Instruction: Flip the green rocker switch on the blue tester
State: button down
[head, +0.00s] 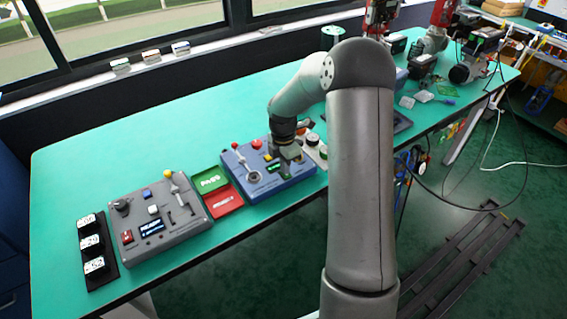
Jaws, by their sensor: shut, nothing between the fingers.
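The blue tester (244,190) sits near the front edge of the green bench, left of my upright arm link. Its top carries a red-knobbed lever, a red button, a round pale part and a small dark panel. A small green part (285,174) shows on its right half, beside my gripper; it looks like the green rocker switch, but its tilt is too small to tell. My gripper (292,157) is shut and empty, pointing down over the right half of the tester. Whether its tips touch the tester I cannot tell. My wrist and gripper hide part of the tester's back right.
A grey control box (185,232) stands to the left, with a black strip of white displays (94,265) beyond it. Green (210,180) and red (224,202) trays lie between the boxes. Round parts (318,150) sit close right of the gripper. The bench's back left is clear.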

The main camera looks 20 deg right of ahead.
jog(key=r+p, duration=0.1)
jog(key=r, duration=0.1)
jog(key=w+r+p, duration=0.1)
jog(key=r, duration=0.2)
notch_tip(320, 180, up, 9)
jog(key=b, duration=0.1)
jog(key=s+a+r+m, duration=0.1)
jog(key=s+a+m, duration=0.2)
jog(key=s+m, duration=0.3)
jog(key=s+a+r+m, duration=0.1)
jog(key=s+a+m, duration=0.2)
jog(key=s+m, duration=0.4)
jog(key=s+a+m+t, duration=0.1)
jog(key=s+a+m, duration=0.2)
jog(key=s, duration=1.4)
jog(key=m, duration=0.4)
jog(key=shift+s+r, duration=0.15)
jog(key=shift+r, duration=0.25)
